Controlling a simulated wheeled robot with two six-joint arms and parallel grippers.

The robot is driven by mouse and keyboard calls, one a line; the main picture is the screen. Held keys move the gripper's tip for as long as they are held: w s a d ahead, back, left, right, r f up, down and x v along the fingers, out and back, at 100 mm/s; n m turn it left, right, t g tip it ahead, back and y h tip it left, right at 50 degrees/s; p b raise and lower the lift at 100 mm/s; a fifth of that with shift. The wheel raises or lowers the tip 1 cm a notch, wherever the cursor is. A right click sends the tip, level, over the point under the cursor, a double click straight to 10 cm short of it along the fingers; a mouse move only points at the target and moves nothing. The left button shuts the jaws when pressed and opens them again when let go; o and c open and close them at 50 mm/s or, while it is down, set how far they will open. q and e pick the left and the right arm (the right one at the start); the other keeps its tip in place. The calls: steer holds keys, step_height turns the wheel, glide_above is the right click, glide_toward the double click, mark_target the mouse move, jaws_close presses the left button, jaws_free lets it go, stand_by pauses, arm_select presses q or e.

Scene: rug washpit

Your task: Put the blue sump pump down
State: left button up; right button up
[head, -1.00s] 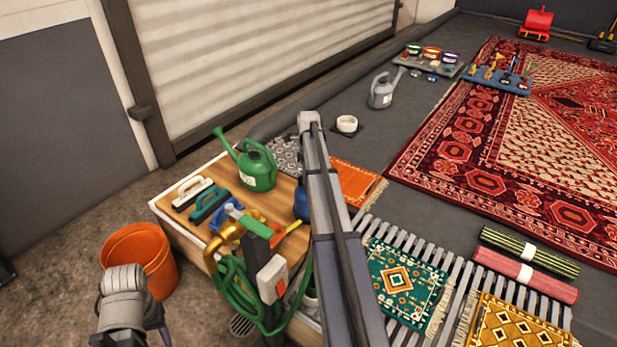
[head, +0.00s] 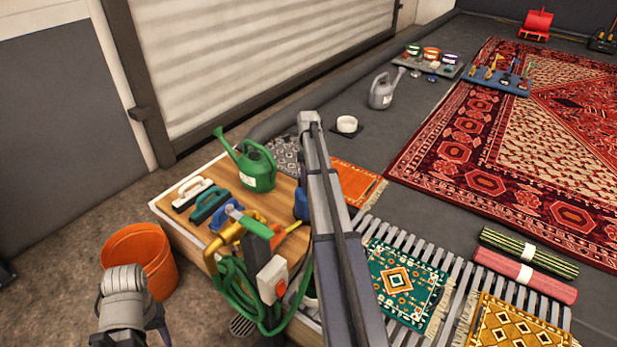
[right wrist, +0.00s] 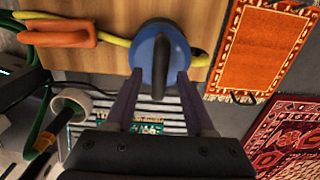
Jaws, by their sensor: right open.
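The blue sump pump (right wrist: 150,52) is round with a dark handle and sits at the edge of the wooden bench top (right wrist: 95,62) in the right wrist view. In the head view only a blue sliver of the pump (head: 300,206) shows beside my right arm. My right gripper (right wrist: 159,76) is open, with its two fingers apart on either side of the pump's near part and handle. I cannot tell whether they touch it. In the head view my right arm hides this gripper. My left arm's end shows at the lower left, and its jaws cannot be made out.
A green watering can (head: 258,168), several brushes and a coiled green hose (head: 238,285) crowd the bench. An orange bucket (head: 135,250) stands left of it. An orange rug (right wrist: 258,48) lies right of the pump. A slatted rack with small rugs lies at the lower right.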

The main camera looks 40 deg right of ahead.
step_height(320, 180, up, 12)
steer(key=p, duration=1.1)
steer(key=shift+p, duration=0.35)
stand_by(0.4)
